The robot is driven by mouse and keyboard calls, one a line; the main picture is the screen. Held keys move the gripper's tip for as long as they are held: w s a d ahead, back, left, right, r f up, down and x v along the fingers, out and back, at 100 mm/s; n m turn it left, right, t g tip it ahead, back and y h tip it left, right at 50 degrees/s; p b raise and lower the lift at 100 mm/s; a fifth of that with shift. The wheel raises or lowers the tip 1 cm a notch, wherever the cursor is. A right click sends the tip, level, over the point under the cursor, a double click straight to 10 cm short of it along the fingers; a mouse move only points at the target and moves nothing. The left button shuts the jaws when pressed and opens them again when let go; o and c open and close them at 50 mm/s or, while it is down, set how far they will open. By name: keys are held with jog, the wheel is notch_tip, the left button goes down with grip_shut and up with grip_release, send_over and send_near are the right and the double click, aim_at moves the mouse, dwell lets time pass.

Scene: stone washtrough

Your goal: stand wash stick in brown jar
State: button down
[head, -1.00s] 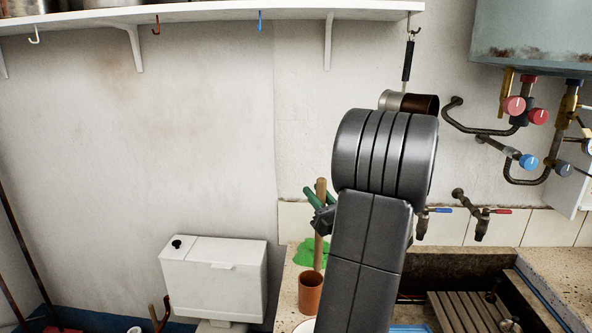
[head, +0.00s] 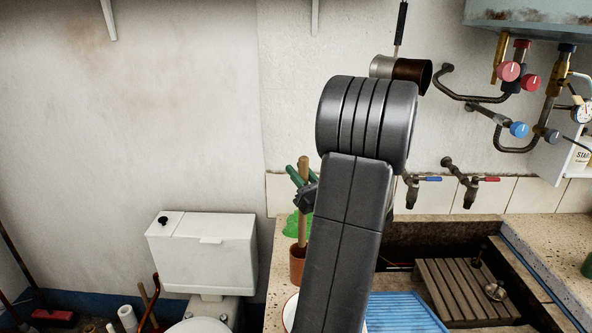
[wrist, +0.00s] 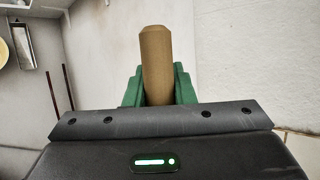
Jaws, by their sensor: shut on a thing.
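The wash stick (head: 303,217) is a light brown wooden rod, held upright. My gripper (head: 301,179), with green fingers, is shut on its upper part. In the wrist view the stick's rounded end (wrist: 156,50) rises between the green fingers. The brown jar (head: 297,266) stands on the speckled stone top directly below the stick. The stick's lower end meets the jar's mouth; how deep it sits inside, if at all, cannot be told. My arm hides part of the area right of the jar.
A green cloth (head: 292,226) lies behind the jar. A plate rim (head: 289,313) shows in front, partly behind my arm. A blue ribbed mat (head: 402,312) and a wooden slatted rack (head: 460,290) are at the trough. Taps (head: 470,190) stick out from the wall.

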notch_tip(320, 180, down, 8)
jog(key=b, duration=0.6)
jog(key=shift+r, duration=0.2)
jog(key=c, duration=1.1)
grip_release()
jog(key=shift+c, duration=0.2)
jog(key=b+v, duration=0.2)
jog(key=v, duration=1.1)
jog(key=shift+s+d, duration=0.2)
jog(key=shift+s, duration=0.1)
